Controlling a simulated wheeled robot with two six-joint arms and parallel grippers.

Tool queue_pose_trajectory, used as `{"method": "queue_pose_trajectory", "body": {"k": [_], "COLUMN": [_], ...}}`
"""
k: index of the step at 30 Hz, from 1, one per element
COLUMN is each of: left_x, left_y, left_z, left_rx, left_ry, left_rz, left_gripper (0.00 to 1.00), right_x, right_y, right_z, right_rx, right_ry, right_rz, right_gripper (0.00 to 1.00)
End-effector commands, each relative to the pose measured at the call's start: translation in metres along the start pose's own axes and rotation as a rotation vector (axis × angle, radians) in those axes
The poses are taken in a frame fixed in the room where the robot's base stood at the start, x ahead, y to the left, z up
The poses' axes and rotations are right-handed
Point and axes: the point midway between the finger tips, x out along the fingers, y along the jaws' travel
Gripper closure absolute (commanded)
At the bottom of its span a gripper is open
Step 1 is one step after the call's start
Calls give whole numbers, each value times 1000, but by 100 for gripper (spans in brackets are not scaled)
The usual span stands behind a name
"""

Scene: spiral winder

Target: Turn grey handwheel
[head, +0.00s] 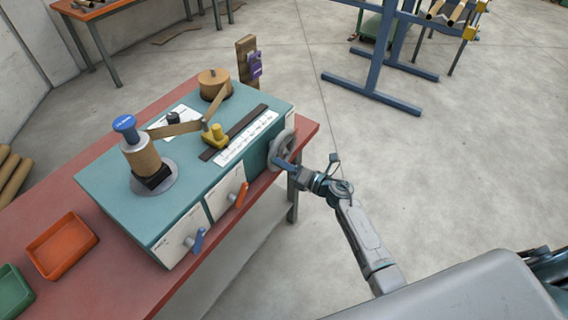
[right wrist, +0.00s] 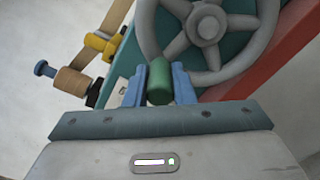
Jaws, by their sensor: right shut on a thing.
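The grey handwheel (head: 279,143) stands upright on the right end face of the teal winder. In the right wrist view the handwheel (right wrist: 207,24) shows its hub, spokes and rim, cut off at the top edge. A green handle (right wrist: 159,84) sits at the rim's near lower side. My right gripper (right wrist: 160,88) has its two blue fingers on either side of the green handle and is shut on it. In the head view my right gripper (head: 284,164) is at the lower part of the wheel, and the handle is hidden there. My left gripper is in neither view.
The winder (head: 120,205) stands on a red bench (head: 110,280). It carries a blue-topped spool (head: 142,157), a yellow guide (head: 214,136), an orange lever (head: 240,196) and a blue lever (head: 197,240). An orange tray (head: 62,246) lies at left.

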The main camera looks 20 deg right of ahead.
Motion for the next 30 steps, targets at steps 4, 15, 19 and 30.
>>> {"method": "queue_pose_trajectory", "body": {"k": [4, 15, 19, 30], "left_x": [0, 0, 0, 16], "left_y": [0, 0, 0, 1], "left_z": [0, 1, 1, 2], "left_rx": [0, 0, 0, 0], "left_ry": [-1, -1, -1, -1], "left_rz": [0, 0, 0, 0], "left_gripper": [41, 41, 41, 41], "right_x": [0, 0, 0, -39], "right_y": [0, 0, 0, -4], "right_z": [0, 0, 0, -3], "right_rx": [2, 0, 0, -4], "right_ry": [0, 0, 0, 2], "right_rz": [0, 0, 0, -3], "right_gripper": [100, 56, 56, 56]}}
